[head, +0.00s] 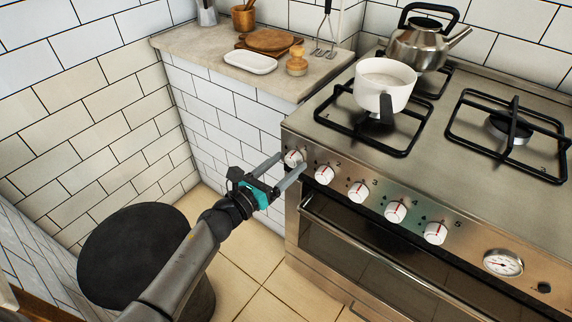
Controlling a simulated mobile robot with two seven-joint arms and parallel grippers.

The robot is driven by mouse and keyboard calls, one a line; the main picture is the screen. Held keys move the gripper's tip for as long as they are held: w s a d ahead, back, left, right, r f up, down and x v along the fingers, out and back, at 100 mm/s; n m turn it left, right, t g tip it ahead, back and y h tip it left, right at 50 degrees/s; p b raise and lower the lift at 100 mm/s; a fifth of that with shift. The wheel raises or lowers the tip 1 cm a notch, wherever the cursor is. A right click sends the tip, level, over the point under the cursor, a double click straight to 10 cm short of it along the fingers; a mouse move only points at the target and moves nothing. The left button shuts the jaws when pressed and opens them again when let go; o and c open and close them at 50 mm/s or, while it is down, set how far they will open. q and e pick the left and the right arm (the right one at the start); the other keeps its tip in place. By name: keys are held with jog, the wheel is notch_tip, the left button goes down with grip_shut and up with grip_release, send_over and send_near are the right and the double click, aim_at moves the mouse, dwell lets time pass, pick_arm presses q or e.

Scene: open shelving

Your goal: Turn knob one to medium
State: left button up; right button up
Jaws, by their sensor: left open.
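The stove's front panel (420,208) carries a row of white knobs with red marks. Knob one (293,157) is the leftmost, at the panel's left end. My left gripper (291,160) is open, with one finger on each side of knob one in the head view. I cannot tell whether the fingers touch it. The setting knob one points to is too small to read. Knob two (324,174) is just right of the right-hand finger. My right gripper is not in view.
More knobs, such as knob three (358,192), and a round gauge (503,263) lie to the right. The oven door handle (400,246) runs below. A white pot (384,88) and a kettle (422,45) stand on the stove. A black-topped stool (130,255) is at lower left.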

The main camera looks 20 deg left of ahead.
pick_arm(q)
jog(key=shift+w+d, duration=0.1)
jog(key=shift+w, duration=0.1)
grip_shut()
dwell(0.6)
